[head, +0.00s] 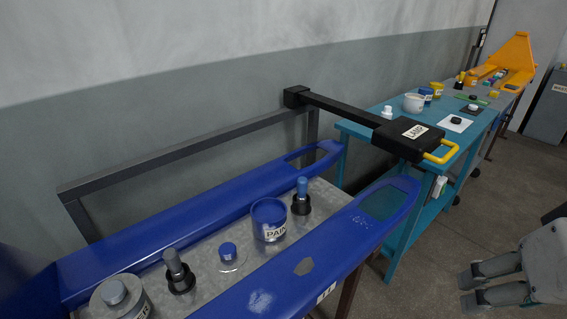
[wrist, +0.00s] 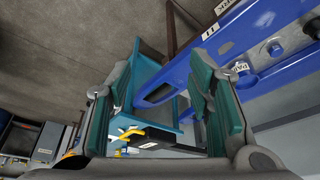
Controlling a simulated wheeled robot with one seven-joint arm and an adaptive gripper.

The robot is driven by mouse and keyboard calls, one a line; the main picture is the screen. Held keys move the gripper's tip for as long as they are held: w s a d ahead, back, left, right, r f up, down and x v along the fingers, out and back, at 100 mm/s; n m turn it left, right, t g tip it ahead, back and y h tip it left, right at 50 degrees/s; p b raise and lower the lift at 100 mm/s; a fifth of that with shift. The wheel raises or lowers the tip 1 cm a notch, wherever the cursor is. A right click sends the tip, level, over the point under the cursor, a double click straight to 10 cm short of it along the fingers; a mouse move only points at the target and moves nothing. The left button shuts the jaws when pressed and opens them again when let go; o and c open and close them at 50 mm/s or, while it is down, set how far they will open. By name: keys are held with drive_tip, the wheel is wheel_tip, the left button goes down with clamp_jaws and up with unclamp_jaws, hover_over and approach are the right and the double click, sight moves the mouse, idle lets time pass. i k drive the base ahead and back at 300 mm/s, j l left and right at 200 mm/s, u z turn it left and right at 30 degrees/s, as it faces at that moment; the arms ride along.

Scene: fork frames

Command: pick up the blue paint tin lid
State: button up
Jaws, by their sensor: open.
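The blue paint tin (head: 268,234) stands on the grey bench between two blue fork arms. Its top (head: 268,211) is blue; I cannot tell whether this is a seated lid or the open inside. A small blue knob (head: 228,249) on a pale round base sits to its left. The tin's label (wrist: 239,67) shows in the wrist view, beyond the right finger. My gripper (head: 468,288) is at the lower right of the head view, well apart from the tin and over the floor side. In the wrist view my gripper (wrist: 162,100) is open and empty.
The near blue fork arm (head: 335,244) lies between my gripper and the tin. Dark-collared bottles (head: 301,203) and (head: 179,272) a second bottle flank the tin. A black beam ends in a labelled block (head: 408,134) over the teal table (head: 357,130). Floor is clear around my gripper.

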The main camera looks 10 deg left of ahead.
sight(229, 254)
drive_tip(key=i+l+u, duration=0.15)
drive_tip(key=i+l, duration=0.55)
drive_tip(key=i, duration=0.15)
drive_tip(key=u, duration=1.95)
